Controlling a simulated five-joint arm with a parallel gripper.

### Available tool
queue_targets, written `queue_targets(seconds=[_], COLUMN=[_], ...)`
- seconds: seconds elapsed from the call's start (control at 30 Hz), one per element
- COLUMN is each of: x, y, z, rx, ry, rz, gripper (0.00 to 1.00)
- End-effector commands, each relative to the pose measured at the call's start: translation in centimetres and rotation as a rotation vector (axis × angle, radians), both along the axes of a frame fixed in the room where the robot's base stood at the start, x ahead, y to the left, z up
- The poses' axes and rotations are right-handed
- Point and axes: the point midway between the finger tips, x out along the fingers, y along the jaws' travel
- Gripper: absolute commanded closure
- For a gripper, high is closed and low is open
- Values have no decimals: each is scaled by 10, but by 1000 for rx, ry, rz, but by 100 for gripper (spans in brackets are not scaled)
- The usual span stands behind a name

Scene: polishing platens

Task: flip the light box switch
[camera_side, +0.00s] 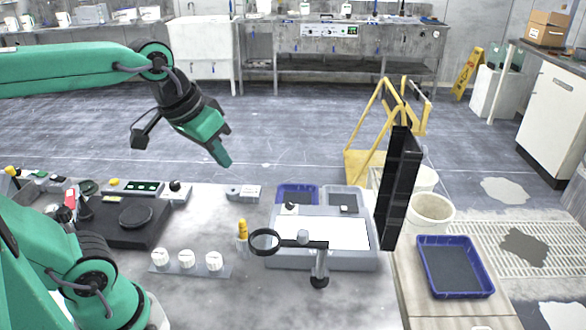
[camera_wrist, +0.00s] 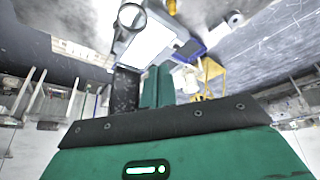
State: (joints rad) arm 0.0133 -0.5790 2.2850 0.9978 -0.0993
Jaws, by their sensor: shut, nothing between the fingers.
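The light box (camera_side: 349,233) is a grey case with a bright white panel, on the bench right of centre. A small dark knob (camera_side: 290,206) stands at its back left, and a dark piece (camera_side: 346,208) sits at its back right. I cannot tell which is the switch. The light box also shows in the wrist view (camera_wrist: 148,48), too small for its controls. My gripper (camera_side: 224,159) is shut and empty, high above the back of the bench, left of the light box and apart from it. Its green fingers show in the wrist view (camera_wrist: 157,86).
A ring magnifier (camera_side: 265,242) on a stand overhangs the box's front. A tall black panel (camera_side: 397,190) rises at its right. A yellow-topped bottle (camera_side: 242,233) and white knobs (camera_side: 187,259) stand left. A blue tray (camera_side: 455,266) lies right.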

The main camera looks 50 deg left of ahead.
Motion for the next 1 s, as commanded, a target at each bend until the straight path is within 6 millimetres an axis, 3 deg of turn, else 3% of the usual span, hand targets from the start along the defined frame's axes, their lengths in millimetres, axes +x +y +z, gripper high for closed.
queue_targets(seconds=[0.5, 1.0], x=[80, 158], y=[-10, -22], z=[53, 77], rx=[-64, -108], ry=[97, 190], rz=[136, 275], gripper=[100, 100])
